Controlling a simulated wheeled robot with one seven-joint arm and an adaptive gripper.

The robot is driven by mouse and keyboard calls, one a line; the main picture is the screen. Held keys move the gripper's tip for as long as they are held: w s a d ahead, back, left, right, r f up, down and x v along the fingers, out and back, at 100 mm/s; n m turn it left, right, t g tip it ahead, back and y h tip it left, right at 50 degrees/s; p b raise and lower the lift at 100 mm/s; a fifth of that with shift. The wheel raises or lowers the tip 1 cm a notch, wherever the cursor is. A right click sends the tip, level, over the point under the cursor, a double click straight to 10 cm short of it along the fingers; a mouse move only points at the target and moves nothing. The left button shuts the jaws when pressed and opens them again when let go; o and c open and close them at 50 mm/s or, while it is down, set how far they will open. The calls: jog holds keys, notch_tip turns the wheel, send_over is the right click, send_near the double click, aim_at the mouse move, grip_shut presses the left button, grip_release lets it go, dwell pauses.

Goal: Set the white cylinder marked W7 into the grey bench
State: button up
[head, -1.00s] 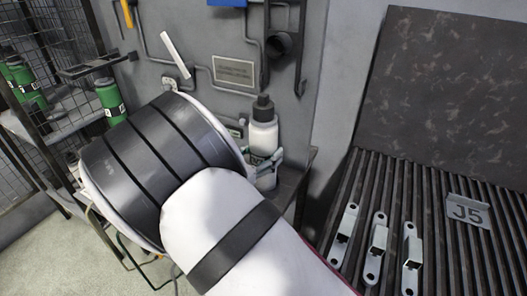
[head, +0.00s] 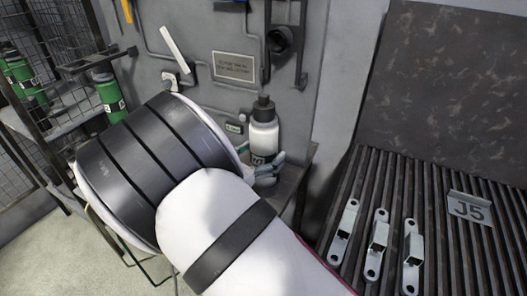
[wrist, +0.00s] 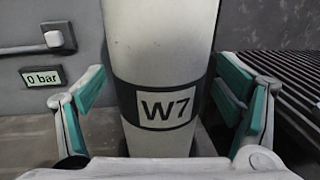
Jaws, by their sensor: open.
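The white cylinder (head: 264,135) with a black cap stands upright by the grey wall in the head view. In the wrist view the cylinder (wrist: 160,50) fills the middle, with a black band and the label W7 facing me. My gripper (head: 266,172) is at its lower part; in the wrist view the green-padded fingers (wrist: 160,105) are open, one on each side, with gaps visible. A grey bench-like surface (head: 298,178) shows beside the cylinder, mostly hidden by my arm. The cylinder's base is hidden.
Green cylinders (head: 108,92) stand in a rack at left. A 0 bar label (wrist: 43,77) is on the wall close by.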

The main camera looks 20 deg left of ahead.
jog(key=v, duration=1.1)
jog(key=shift+s, duration=0.2)
jog(key=shift+a+r, duration=0.1)
jog(key=shift+r, duration=0.05)
